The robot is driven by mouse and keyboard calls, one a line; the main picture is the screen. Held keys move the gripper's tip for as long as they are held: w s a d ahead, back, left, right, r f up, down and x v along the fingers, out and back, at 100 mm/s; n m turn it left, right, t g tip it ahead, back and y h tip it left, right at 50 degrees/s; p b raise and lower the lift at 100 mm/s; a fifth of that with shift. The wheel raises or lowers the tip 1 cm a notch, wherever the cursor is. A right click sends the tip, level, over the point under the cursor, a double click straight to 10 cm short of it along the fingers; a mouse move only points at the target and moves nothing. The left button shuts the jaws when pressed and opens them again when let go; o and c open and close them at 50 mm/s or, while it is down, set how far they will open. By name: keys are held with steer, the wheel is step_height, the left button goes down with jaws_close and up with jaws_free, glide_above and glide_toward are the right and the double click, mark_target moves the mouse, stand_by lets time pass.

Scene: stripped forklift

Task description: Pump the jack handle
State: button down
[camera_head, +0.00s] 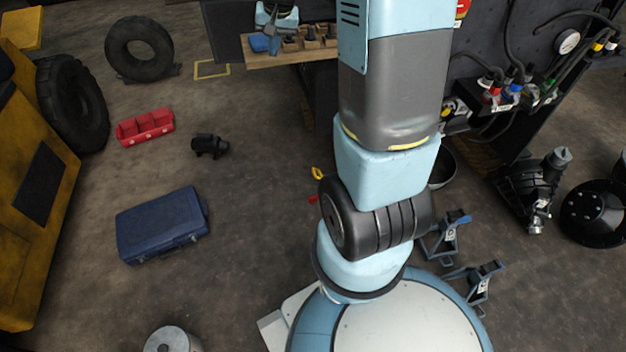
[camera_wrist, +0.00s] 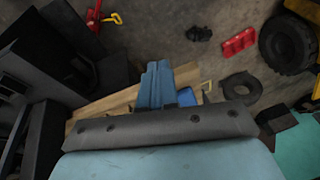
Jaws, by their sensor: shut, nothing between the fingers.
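In the wrist view, my gripper (camera_wrist: 155,68) shows as blue fingers held together, shut and empty, over the wooden bench edge. The head view shows my gripper (camera_head: 273,45) small at the top, in front of the bench. A yellow handle-like part (camera_wrist: 115,18) and a red body (camera_wrist: 93,16), which look like the jack, are on the floor at the top left of the wrist view, apart from my gripper. In the head view, a yellow end (camera_head: 317,173) and a bit of red (camera_head: 313,198) show left of my arm. My arm hides the rest there.
The wooden bench (camera_head: 310,54) holds a blue bin (camera_head: 260,43) and small parts. A blue case (camera_head: 162,224), a red tray (camera_head: 145,127) and a dark motor-like part (camera_head: 209,145) lie on the left floor. Blue stands (camera_head: 445,236) are right of my arm. Open floor lies between.

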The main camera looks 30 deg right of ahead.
steer(key=w+d+f+m+g, duration=0.1)
steer(key=w+d+f, duration=0.2)
steer(key=f, duration=0.6)
steer(key=w+d+f+m, duration=0.2)
steer(key=d+f, duration=0.1)
steer(key=f, duration=0.6)
steer(key=w+d+f+m+g, duration=0.1)
steer(key=w+d+f, duration=0.2)
steer(key=f, duration=0.6)
steer(key=s+d+f+m, duration=0.1)
steer(key=s+f, duration=0.2)
steer(key=f, duration=0.6)
steer(key=s+d+f+m+g, duration=0.1)
steer(key=s+d+f, duration=0.1)
steer(key=f, duration=0.8)
steer(key=s+d+f+m+h, duration=0.1)
steer(key=s+f, duration=0.3)
steer(key=f, duration=0.6)
steer(key=shift+d+m, duration=0.5)
steer(key=shift+d, duration=0.1)
steer(key=shift+s+f, duration=0.1)
